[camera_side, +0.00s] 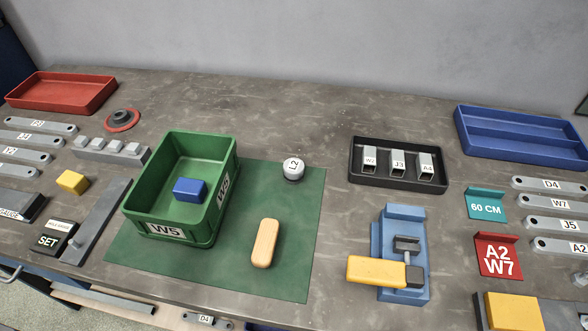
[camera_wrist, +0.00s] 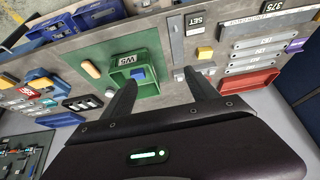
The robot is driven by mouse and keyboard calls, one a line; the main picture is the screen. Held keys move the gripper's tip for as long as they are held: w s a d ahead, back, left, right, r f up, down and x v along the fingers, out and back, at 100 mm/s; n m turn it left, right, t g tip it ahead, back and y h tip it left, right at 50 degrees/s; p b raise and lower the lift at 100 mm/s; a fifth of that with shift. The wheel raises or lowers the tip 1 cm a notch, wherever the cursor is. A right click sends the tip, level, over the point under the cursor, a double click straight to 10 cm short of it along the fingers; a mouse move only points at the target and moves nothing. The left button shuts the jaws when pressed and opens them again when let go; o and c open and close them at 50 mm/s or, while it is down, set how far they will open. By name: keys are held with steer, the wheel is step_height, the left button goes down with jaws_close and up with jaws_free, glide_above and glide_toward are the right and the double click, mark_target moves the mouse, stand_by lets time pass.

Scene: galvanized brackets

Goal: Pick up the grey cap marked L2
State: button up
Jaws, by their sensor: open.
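The grey cap marked L2 (camera_side: 293,169) stands on the back edge of the green mat (camera_side: 303,235), label up, in the side view. In the wrist view a small pale round thing that looks like the cap (camera_wrist: 110,93) is left of my left finger. My gripper (camera_wrist: 160,76) shows only in the wrist view. Its two dark fingers are spread open with nothing between them, over the area of the green bin. The gripper is well away from the cap. The side view does not show the gripper.
A green W5 bin (camera_side: 165,232) holding a blue block (camera_side: 189,190) is left of the cap. A wooden block (camera_side: 265,243) lies in front. A black tray (camera_side: 394,184) with labelled brackets is to the right. The table behind the cap is clear.

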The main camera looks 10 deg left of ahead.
steer(key=w+d+r+m+t+h, duration=0.25)
steer(key=w+d+r+h, duration=0.25)
steer(key=w+d+r, duration=0.65)
steer(key=m+t+y, duration=0.1)
steer(key=m+t, duration=0.2)
steer(key=t, duration=0.2)
glide_above(292, 168)
steer(key=s+a, duration=0.2)
steer(key=s, duration=0.3)
step_height(292, 168, down, 7)
steer(key=shift+n, duration=0.35)
step_height(292, 168, down, 29)
steer(key=shift+r, duration=0.15)
steer(key=shift+x, duration=0.9)
steer(key=x, duration=0.5)
steer(key=shift+w+d+f, duration=0.1)
steer(key=shift+d+f, duration=0.15)
steer(key=shift+d, duration=0.05)
steer(key=shift+r, duration=0.1)
jaws_close()
